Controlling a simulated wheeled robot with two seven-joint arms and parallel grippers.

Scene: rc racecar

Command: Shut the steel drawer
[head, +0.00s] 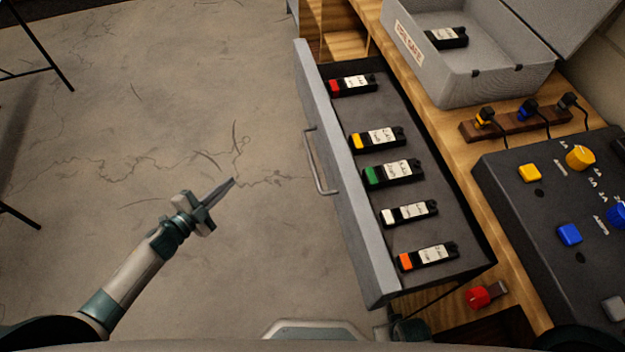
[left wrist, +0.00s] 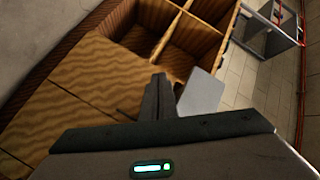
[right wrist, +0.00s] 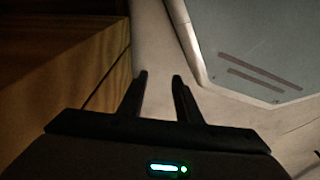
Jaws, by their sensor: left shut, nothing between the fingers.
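The steel drawer (head: 345,185) is pulled out from the wooden bench in the head view, its grey front facing left. Its bar handle (head: 313,160) is on that front. Several labelled battery packs with coloured ends lie in a row inside. My left gripper (head: 228,187) is shut and empty over the floor, left of the drawer front and apart from the handle. Its closed fingers show in the left wrist view (left wrist: 160,92). My right gripper (right wrist: 160,80) has its fingers apart with nothing between them, low beside a wooden panel in the right wrist view.
On the bench (head: 455,135) stand a grey open-lidded box (head: 480,75) holding one pack, a wooden strip (head: 515,127) with coloured plugs, and a dark control panel (head: 545,205). A red connector (head: 478,297) lies near the front. The floor left of the drawer is clear.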

